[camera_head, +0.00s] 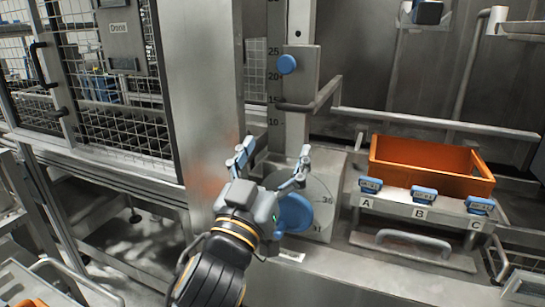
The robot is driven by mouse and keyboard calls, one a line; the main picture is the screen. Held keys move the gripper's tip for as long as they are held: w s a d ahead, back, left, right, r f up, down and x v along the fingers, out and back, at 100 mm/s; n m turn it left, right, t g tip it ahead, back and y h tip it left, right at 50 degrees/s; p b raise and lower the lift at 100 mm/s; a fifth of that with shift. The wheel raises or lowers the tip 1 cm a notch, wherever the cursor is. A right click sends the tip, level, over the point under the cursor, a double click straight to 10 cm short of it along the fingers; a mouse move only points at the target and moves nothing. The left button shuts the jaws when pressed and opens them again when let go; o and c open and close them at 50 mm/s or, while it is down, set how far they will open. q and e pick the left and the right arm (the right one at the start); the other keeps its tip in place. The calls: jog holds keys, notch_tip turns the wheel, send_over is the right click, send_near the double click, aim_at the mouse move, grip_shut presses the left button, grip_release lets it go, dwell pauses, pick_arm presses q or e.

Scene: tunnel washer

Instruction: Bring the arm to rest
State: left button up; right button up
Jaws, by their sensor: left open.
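My left gripper (271,163) reaches in from the bottom of the head view with its two fingers spread wide. Nothing shows between the fingers. It is in front of a round dial plate (319,190) with a blue knob (295,212). The gripper's body overlaps the knob's left edge in the picture, and I cannot tell whether they touch. My right gripper is not in view.
An orange crate (432,159) stands at the right behind blue-topped parts labelled A (370,185), B (424,194) and C (481,205). A vertical scale with a blue knob (287,64) rises behind the gripper. A mesh door (98,82) and steel post (200,92) are left.

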pick_arm(q)
jog(key=shift+s+a+f, duration=0.2)
jog(key=shift+s+f, duration=0.1)
jog(key=shift+s, duration=0.25)
